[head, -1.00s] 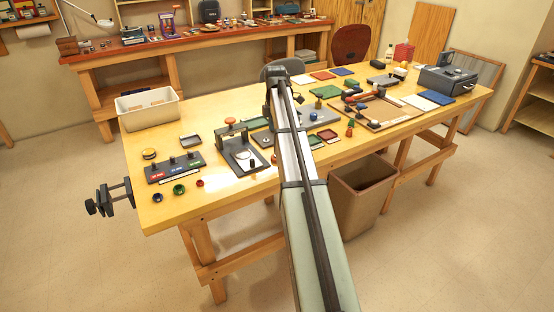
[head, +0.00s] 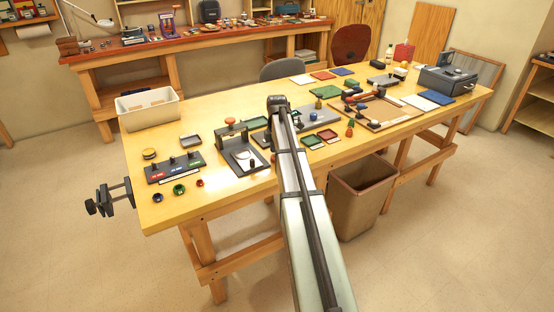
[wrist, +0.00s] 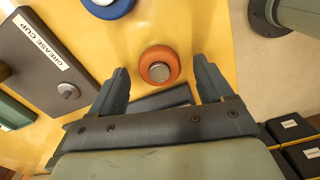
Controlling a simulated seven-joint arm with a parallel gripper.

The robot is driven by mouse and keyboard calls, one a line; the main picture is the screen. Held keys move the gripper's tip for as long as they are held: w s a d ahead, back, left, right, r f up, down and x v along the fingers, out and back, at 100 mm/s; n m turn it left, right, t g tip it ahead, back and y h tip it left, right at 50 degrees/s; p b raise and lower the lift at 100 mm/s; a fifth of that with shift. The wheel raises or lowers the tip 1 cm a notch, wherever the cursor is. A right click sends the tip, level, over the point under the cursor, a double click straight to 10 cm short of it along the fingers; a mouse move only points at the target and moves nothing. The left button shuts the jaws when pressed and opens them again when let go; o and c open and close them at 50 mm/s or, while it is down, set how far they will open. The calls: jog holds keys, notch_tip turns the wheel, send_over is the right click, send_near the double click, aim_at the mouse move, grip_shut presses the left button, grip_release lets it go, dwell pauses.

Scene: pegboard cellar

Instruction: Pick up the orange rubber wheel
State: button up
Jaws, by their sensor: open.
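The orange rubber wheel (wrist: 159,66) is a round orange ring with a grey metal hub. In the wrist view it rests on the yellow tabletop (wrist: 190,30), near the tips of my gripper (wrist: 162,74). The jaws are open and empty, one finger to each side of the wheel, with a gap on both sides. I cannot tell how far the fingertips are above it. In the head view my arm hides the wheel and the jaws.
A grey panel labelled GREASE CUP (wrist: 55,60) lies left of the jaws, and a blue round piece (wrist: 108,6) lies beyond the wheel. A dark bar (wrist: 163,97) shows between the fingers. Black labelled boxes (wrist: 290,128) are at lower right. A press (head: 240,150) stands left of my arm.

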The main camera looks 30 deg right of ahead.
jog(key=shift+f, duration=0.1)
jog(key=shift+c, duration=0.2)
jog(key=c, duration=1.1)
notch_tip(320, 180, up, 9)
jog(key=w+a, duration=0.2)
jog(key=a, duration=0.1)
jog(key=w+a, duration=0.3)
jog(key=a, duration=0.1)
jog(key=w+a+f, duration=0.1)
jog(key=w+a, duration=0.2)
jog(key=shift+a, duration=0.4)
